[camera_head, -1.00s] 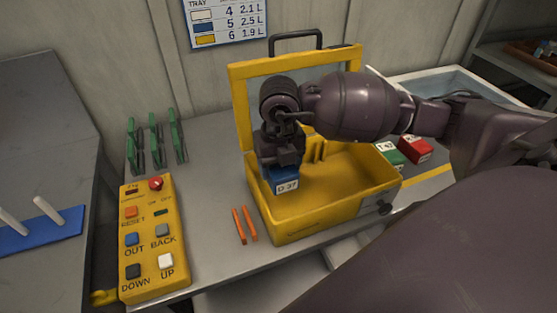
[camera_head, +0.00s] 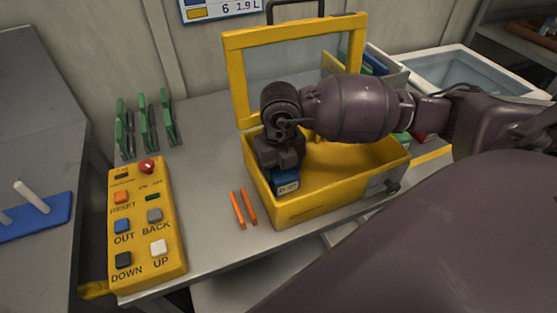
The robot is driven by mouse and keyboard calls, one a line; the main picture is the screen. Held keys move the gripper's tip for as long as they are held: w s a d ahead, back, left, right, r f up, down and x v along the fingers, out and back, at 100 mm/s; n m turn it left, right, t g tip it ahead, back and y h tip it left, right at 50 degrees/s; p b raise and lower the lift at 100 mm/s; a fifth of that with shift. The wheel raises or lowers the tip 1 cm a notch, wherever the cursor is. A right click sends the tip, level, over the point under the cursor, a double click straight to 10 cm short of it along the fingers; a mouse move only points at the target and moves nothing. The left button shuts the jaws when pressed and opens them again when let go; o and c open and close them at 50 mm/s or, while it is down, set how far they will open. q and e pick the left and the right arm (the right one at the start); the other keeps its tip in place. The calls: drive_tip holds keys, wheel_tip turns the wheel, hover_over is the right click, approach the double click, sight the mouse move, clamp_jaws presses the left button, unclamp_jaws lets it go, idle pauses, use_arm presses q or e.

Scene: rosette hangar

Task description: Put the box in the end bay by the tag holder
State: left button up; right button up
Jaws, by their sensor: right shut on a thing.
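The blue box (camera_head: 287,183) with a white label reading D 37 is in my right gripper (camera_head: 281,163), which is shut on it and points down. The box is at the left end of the open yellow case (camera_head: 330,206), close to its front wall. Its lower part and the case floor beneath it are hidden, so I cannot tell whether it touches. My left gripper is not in view.
The yellow lid (camera_head: 233,83) stands raised behind my right arm. Two orange sticks (camera_head: 243,208) lie left of the case, beside a yellow button panel (camera_head: 147,225). Green racks (camera_head: 144,125) stand behind the panel. A pale bin (camera_head: 475,75) is at the back right.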

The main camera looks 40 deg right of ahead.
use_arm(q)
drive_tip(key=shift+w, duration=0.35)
use_arm(e)
drive_tip(key=shift+f, duration=0.25)
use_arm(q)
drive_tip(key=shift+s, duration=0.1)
use_arm(e)
drive_tip(key=o, duration=0.9)
drive_tip(key=shift+o, duration=0.8)
drive_tip(key=shift+d, duration=0.15)
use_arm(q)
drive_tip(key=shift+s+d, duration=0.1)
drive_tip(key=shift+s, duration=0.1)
